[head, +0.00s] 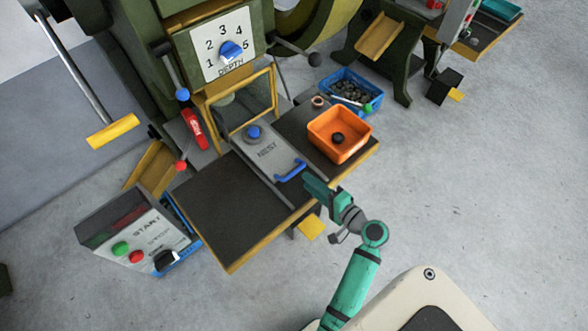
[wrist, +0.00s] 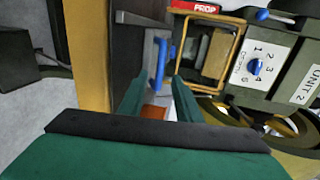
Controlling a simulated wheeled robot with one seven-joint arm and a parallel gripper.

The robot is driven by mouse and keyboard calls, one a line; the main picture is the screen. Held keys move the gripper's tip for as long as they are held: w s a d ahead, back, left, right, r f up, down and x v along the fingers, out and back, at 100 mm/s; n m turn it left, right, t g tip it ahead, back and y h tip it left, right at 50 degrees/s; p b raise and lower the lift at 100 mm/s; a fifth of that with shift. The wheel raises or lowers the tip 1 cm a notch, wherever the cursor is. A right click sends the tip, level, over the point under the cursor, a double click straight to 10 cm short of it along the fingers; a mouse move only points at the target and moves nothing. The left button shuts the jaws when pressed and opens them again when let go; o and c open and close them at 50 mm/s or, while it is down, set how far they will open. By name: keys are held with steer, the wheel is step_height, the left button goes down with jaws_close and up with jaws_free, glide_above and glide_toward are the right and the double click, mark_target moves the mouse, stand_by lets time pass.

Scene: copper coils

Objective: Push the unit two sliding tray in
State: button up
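The sliding tray (head: 268,152) is a grey plate marked NEST, lying out in front of the yellow-framed opening of the machine. A blue round piece sits near its inner end, and a blue bar handle (head: 290,171) is at its outer end. My green gripper (head: 308,184) is close to the handle, just right of and below it; I cannot tell whether they touch. In the wrist view the handle (wrist: 160,62) stands upright ahead of my two fingers (wrist: 157,95), which are apart with nothing held. The label UNIT 2 (wrist: 305,86) shows on the machine at right.
Dark worktop (head: 225,208) flanks the tray. An orange bin (head: 352,149) with a dark piece inside stands to its right, before a blue crate (head: 350,88). A START button box (head: 138,240) is at left. Open floor (head: 460,190) lies to the right.

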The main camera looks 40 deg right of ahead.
mark_target(295, 170)
steer(key=x, duration=0.7)
steer(key=shift+w, duration=0.25)
steer(key=shift+w+a+f, duration=0.1)
steer(key=shift+w, duration=0.1)
jaws_close()
